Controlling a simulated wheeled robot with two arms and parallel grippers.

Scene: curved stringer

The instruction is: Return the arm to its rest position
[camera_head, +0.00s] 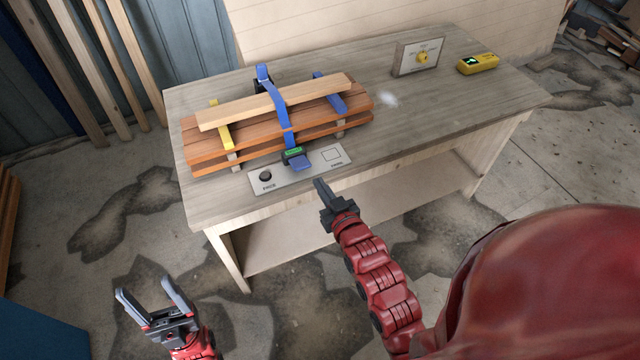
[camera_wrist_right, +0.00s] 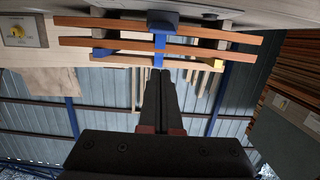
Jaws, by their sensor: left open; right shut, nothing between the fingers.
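My right gripper (camera_head: 320,187) is shut and empty. It points at the front edge of the workbench, just in front of the white panel, in the head view. It also shows in the right wrist view (camera_wrist_right: 161,80), with its fingers together. My left gripper (camera_head: 152,287) is open and empty, low at the left over the floor and apart from the bench. A stack of curved wooden boards (camera_head: 262,130) lies on the workbench, with a blue strap (camera_head: 277,100) across it. The stack also shows upside down in the right wrist view (camera_wrist_right: 200,38).
The workbench (camera_head: 440,103) has a white panel (camera_head: 300,168) with a black knob at its front. A framed board with a yellow knob (camera_head: 420,56) and a yellow device (camera_head: 478,63) stand at the back right. Planks (camera_head: 85,60) lean at the left wall.

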